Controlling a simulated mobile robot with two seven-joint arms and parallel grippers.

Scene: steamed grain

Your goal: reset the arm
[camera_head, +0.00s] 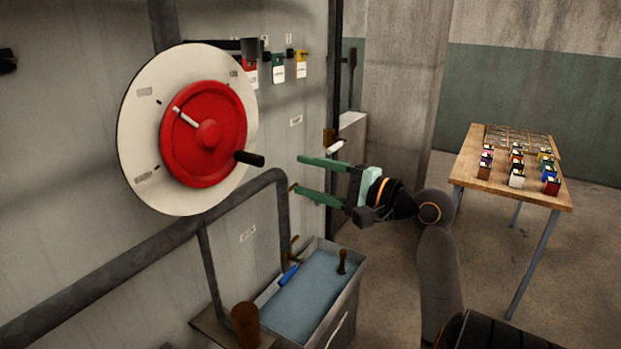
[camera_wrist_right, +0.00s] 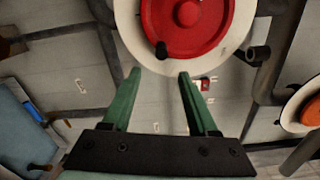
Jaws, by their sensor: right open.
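My right gripper (camera_head: 300,175) is open and empty, with green fingers pointing left toward the wall panel. It stands a little to the right of a red wheel (camera_head: 190,150) on a round white dial plate (camera_head: 140,110), apart from it. The wheel has a black handle knob (camera_head: 248,158) and a white pointer mark. In the right wrist view the open fingers (camera_wrist_right: 158,75) point toward the red wheel (camera_wrist_right: 165,15), with nothing between them. My left gripper is not in view.
A grey pipe (camera_head: 130,262) runs below the dial. A metal bin with a blue surface (camera_head: 305,300) stands below my right gripper. Coloured tags (camera_head: 278,68) hang on the wall. A wooden table (camera_head: 470,168) with several small boxes is at the right. Floor between is clear.

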